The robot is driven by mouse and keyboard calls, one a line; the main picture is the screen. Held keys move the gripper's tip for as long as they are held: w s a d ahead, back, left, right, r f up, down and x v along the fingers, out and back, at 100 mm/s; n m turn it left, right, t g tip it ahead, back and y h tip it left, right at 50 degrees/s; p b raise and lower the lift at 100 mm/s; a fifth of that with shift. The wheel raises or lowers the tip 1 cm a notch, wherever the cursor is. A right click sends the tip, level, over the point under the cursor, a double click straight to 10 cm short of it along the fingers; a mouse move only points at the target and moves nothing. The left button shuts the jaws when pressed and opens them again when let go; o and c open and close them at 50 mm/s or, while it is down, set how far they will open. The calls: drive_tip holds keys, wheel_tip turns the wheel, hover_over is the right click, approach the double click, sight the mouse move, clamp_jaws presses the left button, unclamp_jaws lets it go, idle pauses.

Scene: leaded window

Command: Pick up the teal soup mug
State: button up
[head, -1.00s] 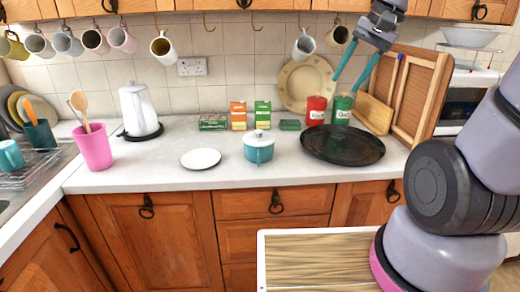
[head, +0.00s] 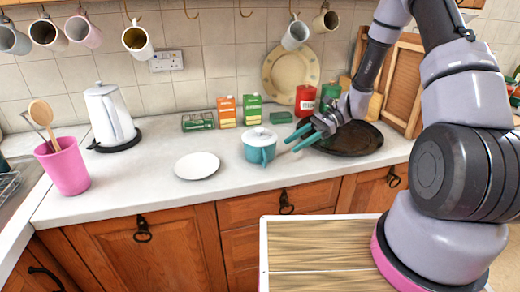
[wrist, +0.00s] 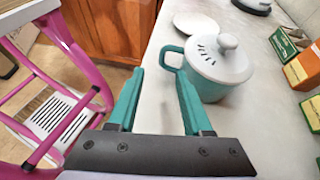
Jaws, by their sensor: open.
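The teal soup mug (head: 259,154) stands upright on the counter, with a pale lid and knob on top. Its handle faces the counter's front edge. The mug is also large in the wrist view (wrist: 207,86), with its handle near the fingertips. My gripper (head: 292,145) is open and empty, just right of the mug in the head view, with its teal fingers pointing at it. In the wrist view my gripper (wrist: 159,76) has its right finger overlapping the mug's near side and its left finger over the counter's edge. I cannot tell whether anything touches.
A white plate (head: 197,166) lies left of the mug. Orange (head: 226,112) and green (head: 252,107) cartons and a small green box (head: 281,117) stand behind. A dark round tray (head: 350,142) lies to the right, near a red canister (head: 305,99). The counter's front is clear.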

sight(265, 167)
drive_tip(key=shift+a+f, duration=0.2)
drive_tip(key=shift+f, duration=0.25)
drive_tip(key=shift+a+f+m, duration=0.2)
drive_tip(key=shift+a+m, duration=0.1)
drive_tip(key=x, duration=1)
drive_tip(key=shift+a+r, duration=0.1)
clamp_jaws()
drive_tip(key=shift+w, duration=0.1)
idle(0.5)
